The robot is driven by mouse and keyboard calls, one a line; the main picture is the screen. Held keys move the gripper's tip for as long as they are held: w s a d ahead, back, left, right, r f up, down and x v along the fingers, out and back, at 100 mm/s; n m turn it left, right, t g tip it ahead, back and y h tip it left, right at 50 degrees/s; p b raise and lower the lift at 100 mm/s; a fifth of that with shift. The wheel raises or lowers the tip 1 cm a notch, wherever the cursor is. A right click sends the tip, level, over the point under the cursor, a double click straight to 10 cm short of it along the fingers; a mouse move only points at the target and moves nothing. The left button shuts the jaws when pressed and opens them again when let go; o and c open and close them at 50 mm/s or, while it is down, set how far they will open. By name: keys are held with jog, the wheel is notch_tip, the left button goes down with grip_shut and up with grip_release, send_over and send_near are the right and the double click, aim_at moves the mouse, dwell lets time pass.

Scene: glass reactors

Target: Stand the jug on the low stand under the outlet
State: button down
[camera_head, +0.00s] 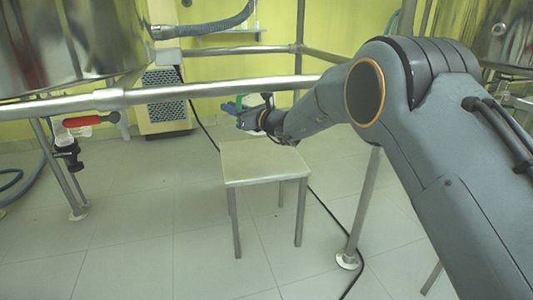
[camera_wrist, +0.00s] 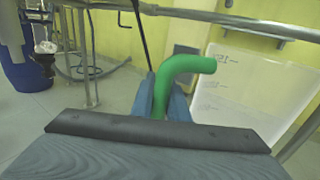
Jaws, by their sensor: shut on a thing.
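The jug (camera_wrist: 245,85) is whitish and translucent with faint scale marks and a green handle (camera_wrist: 183,65). My gripper (camera_wrist: 163,98) is shut on that handle, with blue fingers either side. In the head view my gripper (camera_head: 238,108) is held beyond and above the low stand; a bit of green shows at it, and the jug's body is hard to make out. The low stand (camera_head: 262,163) is a square pale top on metal legs, and its top is bare. The outlet (camera_head: 68,152) is a dark fitting below a red-handled valve (camera_head: 88,121) at the left, away from the stand.
A large steel vessel (camera_head: 70,45) hangs at the upper left on a pipe frame (camera_head: 165,95). A frame post (camera_head: 362,205) stands right of the stand, and a black cable crosses the floor. Tiled floor (camera_head: 130,225) is clear left of the stand.

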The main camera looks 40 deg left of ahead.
notch_tip(320, 180, down, 10)
jog(key=b, duration=0.4)
jog(key=shift+w+r, duration=0.1)
jog(key=shift+b, duration=0.3)
jog(key=c, duration=1.7)
grip_release()
